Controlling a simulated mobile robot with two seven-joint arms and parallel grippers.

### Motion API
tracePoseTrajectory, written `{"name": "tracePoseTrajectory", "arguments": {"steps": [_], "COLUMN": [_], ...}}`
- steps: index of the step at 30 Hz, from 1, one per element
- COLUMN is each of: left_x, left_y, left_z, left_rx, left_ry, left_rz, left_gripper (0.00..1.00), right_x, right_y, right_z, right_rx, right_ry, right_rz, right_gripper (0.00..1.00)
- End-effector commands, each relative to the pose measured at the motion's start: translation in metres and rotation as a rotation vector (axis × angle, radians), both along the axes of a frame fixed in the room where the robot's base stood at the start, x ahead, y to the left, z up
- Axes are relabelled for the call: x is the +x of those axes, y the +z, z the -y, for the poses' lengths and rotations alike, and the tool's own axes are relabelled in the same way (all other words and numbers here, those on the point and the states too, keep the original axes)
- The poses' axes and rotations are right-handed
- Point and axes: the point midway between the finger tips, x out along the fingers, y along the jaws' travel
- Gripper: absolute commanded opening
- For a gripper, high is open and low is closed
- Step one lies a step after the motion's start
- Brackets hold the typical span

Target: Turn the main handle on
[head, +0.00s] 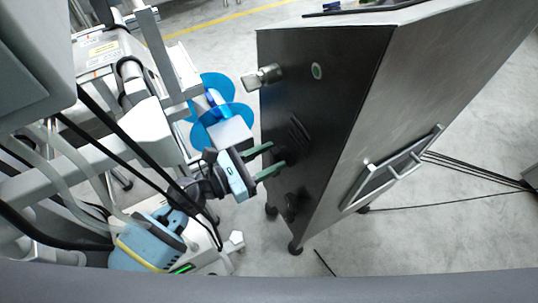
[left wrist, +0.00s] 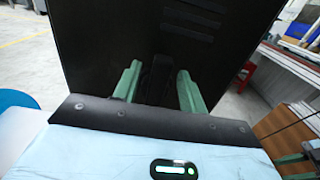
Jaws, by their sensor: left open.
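A cabinet with a dark front panel (head: 330,110) and a steel side stands in the middle of the head view. A dark upright handle-like shape (left wrist: 157,80) on the panel shows in the left wrist view. It lies between the green fingers of my left gripper (head: 277,156); black on black, its outline is hard to read. That gripper (left wrist: 158,88) is open, its fingertips close to the panel; I cannot tell whether they touch it. A silver cylindrical knob (head: 263,76) sticks out higher on the panel.
Vent slots (head: 300,130) and a round green button (head: 316,71) are on the panel. A bar handle (head: 395,170) is on the steel side. Blue discs (head: 217,84) stand left of the cabinet. A red stool (left wrist: 243,75) shows at right. Cables cross the floor.

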Motion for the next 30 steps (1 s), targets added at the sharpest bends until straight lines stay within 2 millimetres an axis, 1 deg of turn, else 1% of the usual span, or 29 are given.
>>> {"name": "tracePoseTrajectory", "arguments": {"steps": [3, 9, 11, 19, 26, 30], "left_x": [0.0015, 0.0014, 0.0014, 0.0014, 0.0019, 0.0031], "left_y": [-0.0002, -0.0003, -0.0003, -0.0003, 0.0, 0.0004], "left_z": [0.0032, 0.0031, 0.0031, 0.0028, 0.0025, 0.0016], "left_rx": [0.0, 0.0, 0.0, 0.0, -0.006, -0.026], "left_ry": [0.0, 0.0, 0.0, 0.0, 0.0, 0.0], "left_rz": [0.0, 0.0, 0.0, 0.0, -0.011, -0.047], "left_gripper": [0.42, 0.42, 0.35, 0.0, 0.0, 0.0], "right_x": [0.0003, 0.0015, 0.0024, 0.0072, 0.0078, 0.0081], "right_y": [0.0003, 0.0003, 0.0004, 0.0007, 0.0013, 0.0033], "right_z": [-0.0013, -0.0018, -0.0017, -0.0007, 0.0012, 0.0016], "right_rx": [0.002, 0.004, 0.004, 0.001, -0.002, -0.003], "right_ry": [-0.006, -0.008, -0.008, -0.004, 0.004, 0.006], "right_rz": [0.0, 0.002, 0.003, 0.012, 0.014, 0.015], "right_gripper": [0.36, 0.36, 0.36, 0.36, 0.36, 0.36]}}
